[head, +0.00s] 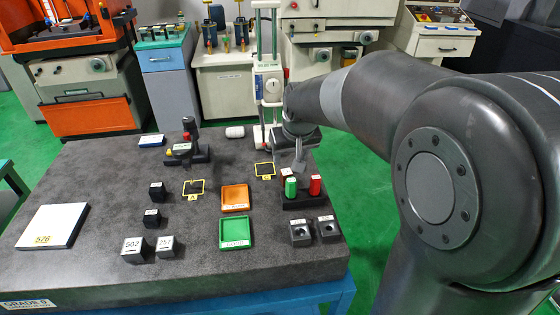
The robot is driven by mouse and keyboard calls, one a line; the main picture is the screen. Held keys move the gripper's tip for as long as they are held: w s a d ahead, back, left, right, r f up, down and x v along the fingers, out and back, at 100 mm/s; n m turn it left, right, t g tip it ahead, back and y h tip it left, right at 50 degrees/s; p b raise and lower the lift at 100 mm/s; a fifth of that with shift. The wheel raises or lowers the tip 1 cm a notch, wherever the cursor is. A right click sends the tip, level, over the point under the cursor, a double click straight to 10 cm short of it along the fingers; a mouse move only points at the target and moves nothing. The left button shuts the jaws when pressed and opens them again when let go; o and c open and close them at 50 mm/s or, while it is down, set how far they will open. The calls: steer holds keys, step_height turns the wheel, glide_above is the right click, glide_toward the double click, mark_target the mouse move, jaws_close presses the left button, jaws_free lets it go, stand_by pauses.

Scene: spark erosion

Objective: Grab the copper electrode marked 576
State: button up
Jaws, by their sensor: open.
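I cannot make out a copper electrode marked 576 in the head view. The white plate (52,227) at the left of the table has a yellow label that seems to read 526. Two dark cubes with white tops read 502 (134,252) and 757 (167,248). Two smaller black cubes (157,192) (152,219) stand behind them, their marks too small to read. My gripper (299,167) points down at the right back of the table, above or behind a black holder (300,202) with green (291,188) and red (315,185) cylinders. It is open; its fingertips are partly hidden.
An orange tray (235,188) and a green tray (221,233) lie mid-table. Two dark blocks with round recesses (300,241) (328,237) stand at the front right. A height gauge (268,85) rises at the back beside my arm.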

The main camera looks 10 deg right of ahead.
mark_target(287, 172)
steer(key=x, duration=0.6)
steer(key=shift+w+r, duration=0.1)
steer(key=shift+s+d+x, duration=0.1)
steer(key=shift+x, duration=1.25)
steer(key=shift+s+d+x, duration=0.1)
steer(key=shift+d+x, duration=0.05)
steer(key=shift+x, duration=1.15)
steer(key=shift+c, duration=0.2)
jaws_close()
